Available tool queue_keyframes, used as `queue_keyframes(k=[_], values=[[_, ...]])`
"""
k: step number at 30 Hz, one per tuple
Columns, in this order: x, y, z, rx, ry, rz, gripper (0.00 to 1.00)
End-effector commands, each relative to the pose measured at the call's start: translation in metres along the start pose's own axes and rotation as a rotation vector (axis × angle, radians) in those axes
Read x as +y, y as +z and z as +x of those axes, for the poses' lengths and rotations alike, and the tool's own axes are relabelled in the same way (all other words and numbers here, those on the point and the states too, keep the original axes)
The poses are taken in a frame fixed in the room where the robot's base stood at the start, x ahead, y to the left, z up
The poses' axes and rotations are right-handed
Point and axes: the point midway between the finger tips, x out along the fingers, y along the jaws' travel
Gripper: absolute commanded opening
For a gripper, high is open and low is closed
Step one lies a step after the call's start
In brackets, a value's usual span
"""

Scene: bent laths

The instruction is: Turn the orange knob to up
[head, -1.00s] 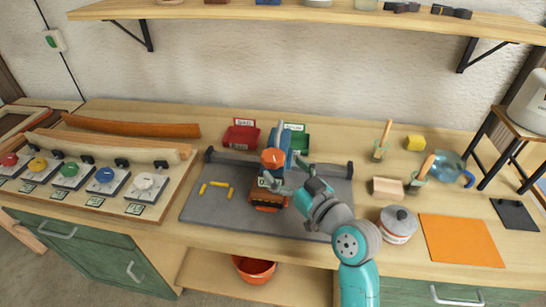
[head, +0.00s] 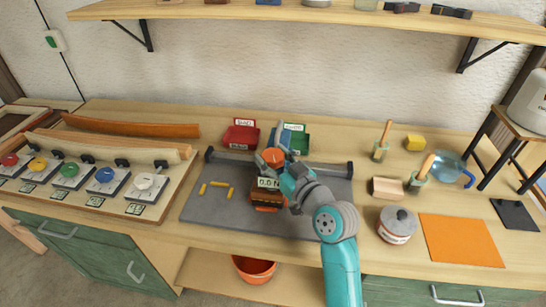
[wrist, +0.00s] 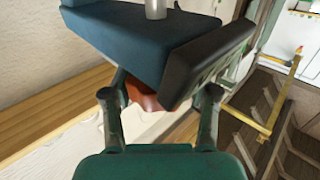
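The orange knob (head: 273,157) sits on the front of a blue device with a silver post, on the grey mat at the middle of the bench. A small display reading about 0.0 N (head: 268,183) is just below it. My gripper (head: 276,165) is at the knob, coming from the right and front. In the wrist view, the two fingers (wrist: 160,95) stand apart, with the reddish-orange knob (wrist: 143,95) partly visible between them. The blue body (wrist: 135,40) and a dark panel hide much of it. Firm contact cannot be made out.
A red bin (head: 241,136) and a green bin (head: 299,141) stand behind the mat. Yellow pieces (head: 218,184) lie left of the device. A row of coloured knobs on plates (head: 105,176) is at left; a lidded pot (head: 397,224) stands at right.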

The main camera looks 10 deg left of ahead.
Motion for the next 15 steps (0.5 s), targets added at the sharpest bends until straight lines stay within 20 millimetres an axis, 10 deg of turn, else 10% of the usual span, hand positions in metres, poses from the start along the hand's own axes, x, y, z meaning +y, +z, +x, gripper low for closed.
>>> queue_keyframes(k=[15], values=[[0.0024,0.0,-0.0003,0.0,-0.103,0.002,0.24]])
